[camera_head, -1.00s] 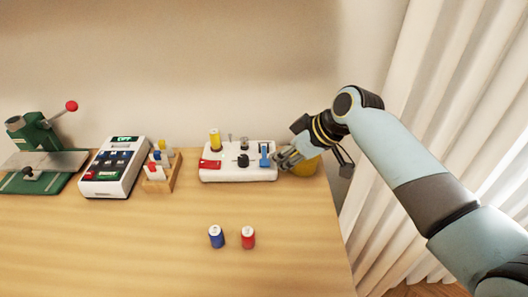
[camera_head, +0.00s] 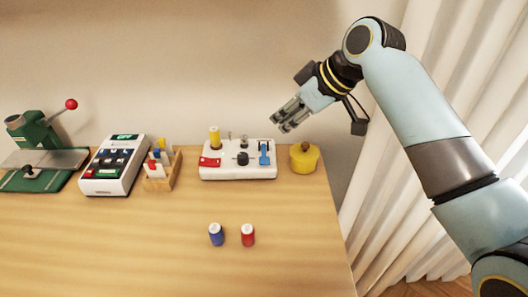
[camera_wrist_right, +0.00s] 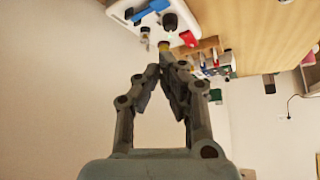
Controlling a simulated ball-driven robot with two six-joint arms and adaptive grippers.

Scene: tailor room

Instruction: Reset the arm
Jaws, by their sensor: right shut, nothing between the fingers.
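My right gripper (camera_head: 283,124) is up in the air above the right end of the bobbin-winder-like white device (camera_head: 225,174). Its fingers are shut with nothing between them, and the right wrist view shows the fingertips (camera_wrist_right: 172,62) together. My right arm comes in from the right and is raised in front of the wall. My left gripper is not in view.
A yellow pot (camera_head: 303,160) stands right of the white device, near the table's right edge. Blue (camera_head: 216,236) and red (camera_head: 248,236) spools stand at the front. A wooden rack (camera_head: 162,171), keypad device (camera_head: 113,167) and green press (camera_head: 38,152) stand left. The front table is mostly clear.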

